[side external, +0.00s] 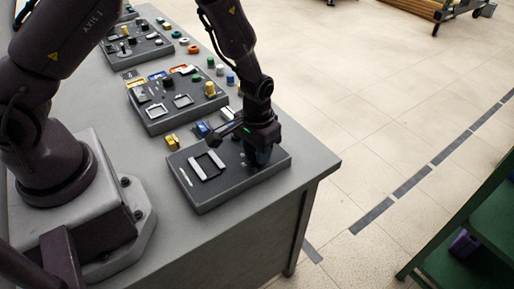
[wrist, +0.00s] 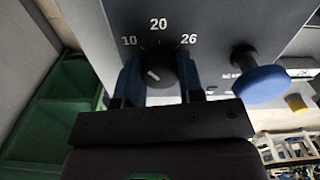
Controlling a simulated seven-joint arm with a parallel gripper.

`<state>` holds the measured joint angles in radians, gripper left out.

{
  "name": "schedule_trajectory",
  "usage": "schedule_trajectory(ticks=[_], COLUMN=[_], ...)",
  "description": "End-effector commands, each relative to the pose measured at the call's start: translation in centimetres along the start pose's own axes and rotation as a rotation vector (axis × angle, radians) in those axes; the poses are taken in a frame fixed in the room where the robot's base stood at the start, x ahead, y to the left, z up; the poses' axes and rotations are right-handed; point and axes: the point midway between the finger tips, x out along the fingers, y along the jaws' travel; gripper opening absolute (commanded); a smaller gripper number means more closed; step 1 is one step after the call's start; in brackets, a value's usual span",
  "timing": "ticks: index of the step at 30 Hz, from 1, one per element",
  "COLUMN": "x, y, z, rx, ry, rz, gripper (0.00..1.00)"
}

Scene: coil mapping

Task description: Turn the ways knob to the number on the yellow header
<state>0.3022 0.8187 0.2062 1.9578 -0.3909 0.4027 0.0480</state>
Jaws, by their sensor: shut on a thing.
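The ways knob (wrist: 160,72) is a dark round knob on a grey panel (wrist: 215,25), with the printed numbers 10, 20 and 26 around it. Its white pointer mark leans up and left, roughly towards the 10. My gripper (wrist: 158,77) has its blue fingers on either side of the knob and is shut on it. In the side external view my gripper (side external: 262,155) is down at the right part of the nearest console (side external: 215,192), and it hides the knob there. A yellow block (side external: 172,142), possibly the yellow header, stands at that console's back left; no number on it is readable.
A blue-topped post (wrist: 262,84) rises from the panel close to my gripper. A blue block (side external: 203,128) stands behind the nearest console. More consoles (side external: 178,98) line the grey bench (side external: 325,160) farther back. The floor beyond the bench is open.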

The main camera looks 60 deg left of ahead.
Motion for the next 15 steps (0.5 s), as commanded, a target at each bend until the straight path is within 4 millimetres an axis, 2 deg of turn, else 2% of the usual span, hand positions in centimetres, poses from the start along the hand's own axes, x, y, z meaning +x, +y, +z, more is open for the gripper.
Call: schedule_trajectory(ticks=[6,15], x=[-0.10,-0.11], y=[0.00,0.02], z=[0.02,0.02], rx=[-0.086,-0.125], ry=[-0.001,-0.002], rz=[0.000,0.001], gripper=[0.11,0.11])
